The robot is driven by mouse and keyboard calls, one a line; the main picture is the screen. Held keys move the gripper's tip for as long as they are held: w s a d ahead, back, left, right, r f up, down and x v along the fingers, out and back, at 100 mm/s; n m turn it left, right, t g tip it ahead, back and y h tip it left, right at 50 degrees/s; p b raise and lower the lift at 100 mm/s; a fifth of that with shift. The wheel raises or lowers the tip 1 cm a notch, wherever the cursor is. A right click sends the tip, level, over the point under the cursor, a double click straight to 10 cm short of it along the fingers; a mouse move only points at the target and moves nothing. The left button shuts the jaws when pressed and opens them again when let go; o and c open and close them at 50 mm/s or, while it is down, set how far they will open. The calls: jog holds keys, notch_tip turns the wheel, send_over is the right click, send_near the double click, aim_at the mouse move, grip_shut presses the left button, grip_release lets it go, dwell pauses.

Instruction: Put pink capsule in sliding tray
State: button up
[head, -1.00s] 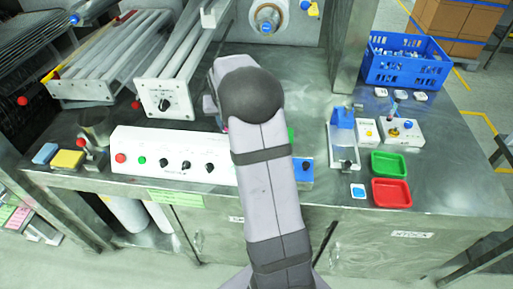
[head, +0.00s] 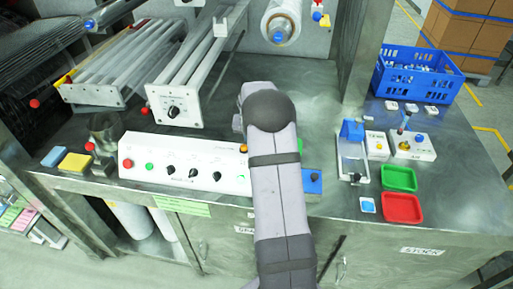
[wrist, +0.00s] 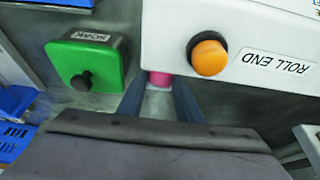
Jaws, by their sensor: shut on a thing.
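The pink capsule (wrist: 160,79) shows as a small pink piece between my fingertips in the wrist view, beside the edge of the white control box (wrist: 235,40). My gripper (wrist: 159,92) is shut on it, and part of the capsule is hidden. In the head view my arm hides both gripper and capsule. I cannot tell for sure which thing is the sliding tray; a green tray (head: 399,178) and a red tray (head: 402,208) lie at the right of the bench.
The orange button (wrist: 208,56) on the control box and a green SOAK box (wrist: 88,62) flank my fingers. A blue crate (head: 412,72) stands at the back right. A metal fixture with a blue block (head: 352,130) stands left of the trays. Bare bench lies behind my arm.

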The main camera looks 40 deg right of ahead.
jog(key=shift+f+p, duration=0.6)
jog(key=shift+f, duration=1.6)
jog(key=shift+f, duration=0.15)
jog(key=o, duration=1)
jog(key=shift+r, duration=0.25)
jog(key=b+v, duration=0.3)
jog(key=v, duration=0.8)
jog(key=shift+s+a+r, duration=0.15)
jog(key=shift+r, duration=0.2)
jog(key=shift+c, duration=0.6)
